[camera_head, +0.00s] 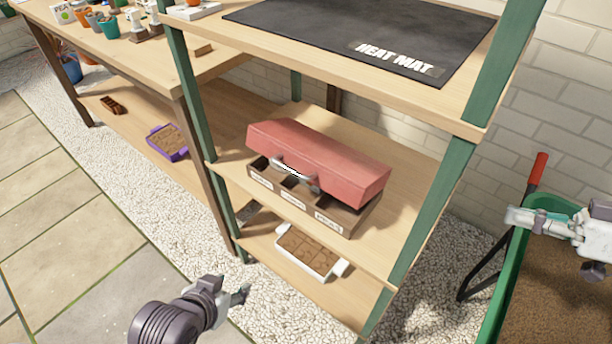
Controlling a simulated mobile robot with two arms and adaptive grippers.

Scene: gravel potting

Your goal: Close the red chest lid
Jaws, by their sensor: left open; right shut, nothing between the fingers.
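The red chest lid (318,158) sits over a brown chest base (335,222) on the middle shelf of the green-posted rack. The lid is partly raised, and dark compartments of the base show below its front edge. A grey metal handle (296,172) is on the lid's front. My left gripper (240,294) is open and empty, low in front of the rack and apart from the chest. My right gripper (512,217) is shut and empty, right of the rack beside the green cart.
A heat mat (370,35) lies on the top shelf. A white tray (307,254) with soil is on the bottom shelf. A green cart (496,300) of soil stands at right. A wooden bench (110,50) with pots is at left. A green post (450,180) stands right of the chest.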

